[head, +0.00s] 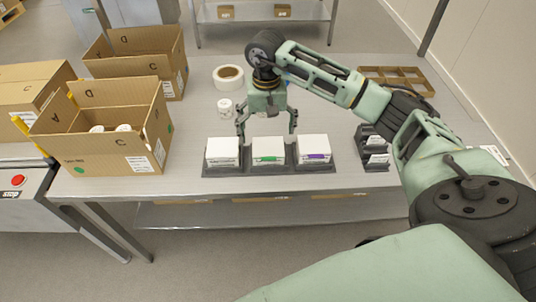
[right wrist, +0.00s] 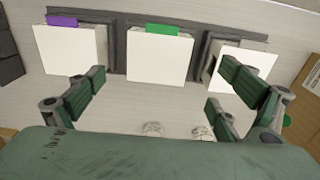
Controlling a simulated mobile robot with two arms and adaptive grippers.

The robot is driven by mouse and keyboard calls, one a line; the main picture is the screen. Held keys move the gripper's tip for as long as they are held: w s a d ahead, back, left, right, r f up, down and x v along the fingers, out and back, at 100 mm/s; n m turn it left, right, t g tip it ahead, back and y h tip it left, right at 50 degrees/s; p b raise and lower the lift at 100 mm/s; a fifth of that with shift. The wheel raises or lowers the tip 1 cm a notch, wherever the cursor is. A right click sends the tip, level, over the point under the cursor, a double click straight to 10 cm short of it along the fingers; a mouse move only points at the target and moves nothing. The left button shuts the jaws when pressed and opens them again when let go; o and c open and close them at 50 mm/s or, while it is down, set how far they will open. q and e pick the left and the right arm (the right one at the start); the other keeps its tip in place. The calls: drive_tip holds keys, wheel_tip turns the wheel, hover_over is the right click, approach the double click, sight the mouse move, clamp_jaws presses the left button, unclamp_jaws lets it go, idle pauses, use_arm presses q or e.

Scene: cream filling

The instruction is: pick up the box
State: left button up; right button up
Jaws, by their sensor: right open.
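Three small white boxes stand in a row in a dark tray (head: 320,170) on the table. One has a grey label (head: 222,153), the middle one a green label (head: 268,151), the right one a purple label (head: 313,150). In the right wrist view they show as purple (right wrist: 70,48), green (right wrist: 159,58) and grey-labelled (right wrist: 240,70), left to right. My right gripper (head: 267,133) is open and empty, just behind and above the row, near the green-labelled box. Its spread fingers (right wrist: 160,88) also show in the wrist view. My left gripper is not in view.
Open cardboard boxes (head: 105,150) (head: 150,45) stand at the left. A tape roll (head: 228,71) and a small white jar (head: 225,108) sit behind the tray. A black rack (head: 374,148) is right of it, with a cardboard divider (head: 410,77) behind.

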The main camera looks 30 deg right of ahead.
sight(268, 146)
wheel_tip(268, 146, down, 7)
drive_tip(key=shift+s+d+r+p, duration=0.1)
drive_tip(key=shift+d+r+p, duration=0.1)
drive_tip(key=shift+p, duration=1)
drive_tip(key=shift+f, duration=0.3)
drive_tip(key=shift+c, duration=0.4)
drive_tip(key=c, duration=1.1)
